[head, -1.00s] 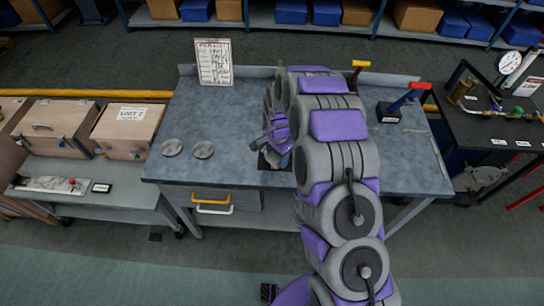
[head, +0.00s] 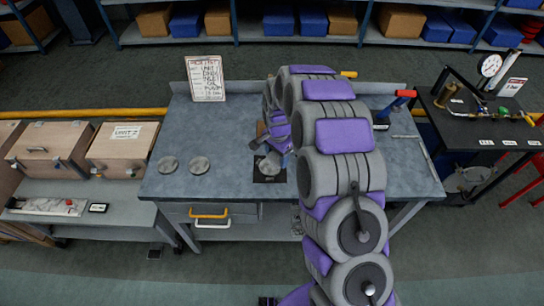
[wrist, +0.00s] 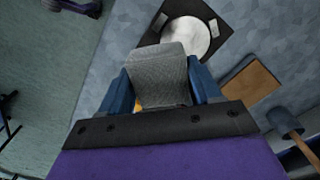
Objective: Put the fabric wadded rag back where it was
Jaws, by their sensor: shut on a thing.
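My gripper (wrist: 160,92) has blue fingers on both sides of a grey woven-looking wad, the rag (wrist: 158,72), and is shut on it. In the wrist view the rag is in front of a black square pad (wrist: 151,38) with a pale round disc (wrist: 200,38) on it. I cannot tell the gap between rag and pad. In the head view my gripper (head: 272,148) is over the workbench, just behind the disc (head: 269,166) and black pad (head: 264,179). The rag cannot be made out clearly there; my arm hides part of the bench.
Two grey discs (head: 184,166) lie on the bench's left side. A clipboard sheet (head: 205,78) stands at the back. A red-handled tool (head: 403,94) is at the right.

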